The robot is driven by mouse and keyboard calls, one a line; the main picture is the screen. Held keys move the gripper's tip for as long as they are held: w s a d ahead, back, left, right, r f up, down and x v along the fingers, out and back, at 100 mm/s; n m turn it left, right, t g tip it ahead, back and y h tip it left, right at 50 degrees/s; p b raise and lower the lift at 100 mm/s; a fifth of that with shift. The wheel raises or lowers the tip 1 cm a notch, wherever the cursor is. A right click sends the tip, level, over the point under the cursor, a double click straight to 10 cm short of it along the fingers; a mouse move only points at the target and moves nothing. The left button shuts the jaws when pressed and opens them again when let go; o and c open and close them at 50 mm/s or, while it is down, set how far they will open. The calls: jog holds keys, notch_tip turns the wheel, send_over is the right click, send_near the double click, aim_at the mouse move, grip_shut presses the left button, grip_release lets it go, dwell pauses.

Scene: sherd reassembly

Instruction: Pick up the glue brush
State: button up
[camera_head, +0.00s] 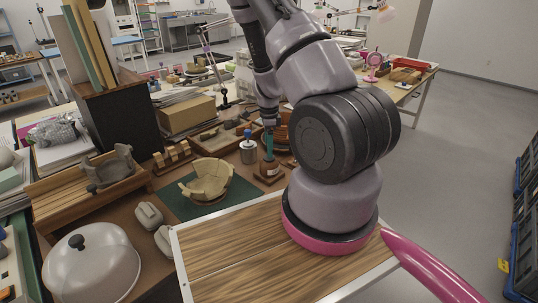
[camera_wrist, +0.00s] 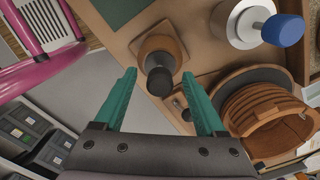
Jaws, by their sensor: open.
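My gripper (camera_wrist: 158,74) is open, with two teal fingers. In the head view it (camera_head: 269,142) hangs low over the work table. In the wrist view a brown upright piece (camera_wrist: 160,46) with a dark rounded top stands on a square wooden base, in line with the gap between the fingertips. In the head view its brown body (camera_head: 268,170) is just below the fingers. I cannot tell whether it holds the glue brush. A metal can with a blue knob or handle (camera_head: 247,133) stands just left; it also shows in the wrist view (camera_wrist: 283,30).
A ribbed brown round piece (camera_wrist: 262,118) stands close to the right finger. A green mat (camera_head: 178,207) carries a tan partial bowl (camera_head: 208,180). A white dome with a black knob (camera_head: 92,264) sits at the front left.

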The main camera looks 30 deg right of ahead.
notch_tip(320, 180, down, 2)
jog(key=shift+f, duration=0.1)
jog(key=c, duration=1.1)
jog(key=shift+o, duration=0.2)
